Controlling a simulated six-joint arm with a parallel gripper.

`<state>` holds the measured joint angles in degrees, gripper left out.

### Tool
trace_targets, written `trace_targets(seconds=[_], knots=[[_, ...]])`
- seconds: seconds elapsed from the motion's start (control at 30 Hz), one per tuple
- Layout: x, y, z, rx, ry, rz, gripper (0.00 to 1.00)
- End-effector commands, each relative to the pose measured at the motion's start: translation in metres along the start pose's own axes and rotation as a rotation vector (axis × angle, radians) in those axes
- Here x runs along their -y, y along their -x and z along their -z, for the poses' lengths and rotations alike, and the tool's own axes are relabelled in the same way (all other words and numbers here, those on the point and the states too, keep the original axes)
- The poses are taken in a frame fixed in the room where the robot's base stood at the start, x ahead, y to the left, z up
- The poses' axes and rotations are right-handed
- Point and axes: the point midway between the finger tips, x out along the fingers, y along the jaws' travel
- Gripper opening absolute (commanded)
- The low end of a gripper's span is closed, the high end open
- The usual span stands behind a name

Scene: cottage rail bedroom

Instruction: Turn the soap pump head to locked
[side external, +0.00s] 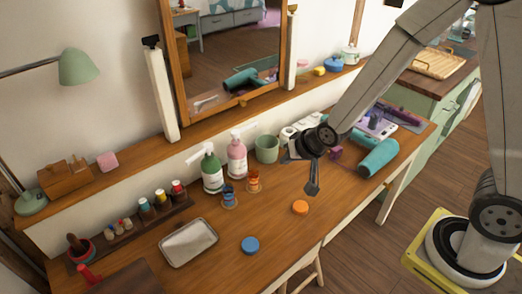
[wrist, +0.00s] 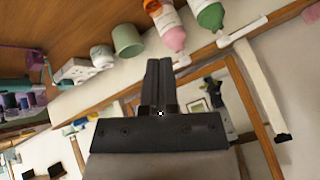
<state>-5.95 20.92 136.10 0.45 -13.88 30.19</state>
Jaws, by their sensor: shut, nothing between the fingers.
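Two soap pump bottles stand on the wooden desk near the wall. The green bottle (side external: 212,174) has a white pump head with its spout pointing left in the side view. The pink bottle (side external: 237,162) stands just right of it, also with a white pump head. In the wrist view, the pink bottle (wrist: 172,36) and the green bottle (wrist: 209,16) appear inverted at the top. My gripper (side external: 312,190) is above the desk, to the right of both bottles and apart from them. Its fingers (wrist: 158,62) are closed together and empty. I cannot tell either pump's lock state.
A green cup (side external: 267,149) stands right of the pink bottle. Ring stacks (side external: 253,181) stand in front of the bottles. An orange disc (side external: 300,207), a blue disc (side external: 250,245) and a metal tray (side external: 188,241) lie on the desk. A teal hair dryer (side external: 378,158) lies at right.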

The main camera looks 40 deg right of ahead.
Motion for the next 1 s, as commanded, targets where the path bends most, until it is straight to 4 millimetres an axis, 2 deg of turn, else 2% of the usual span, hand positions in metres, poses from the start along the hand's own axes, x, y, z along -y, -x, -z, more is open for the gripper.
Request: trace_targets(seconds=[0.5, 0.8, 1.0], knots=[[0.048, -0.06, 0.006, -0.27, -0.408, 0.328, 0.0], [0.072, -0.081, -0.006, -0.346, -0.656, 0.595, 0.0], [0.081, -0.087, -0.019, -0.355, -0.796, 0.776, 0.0]])
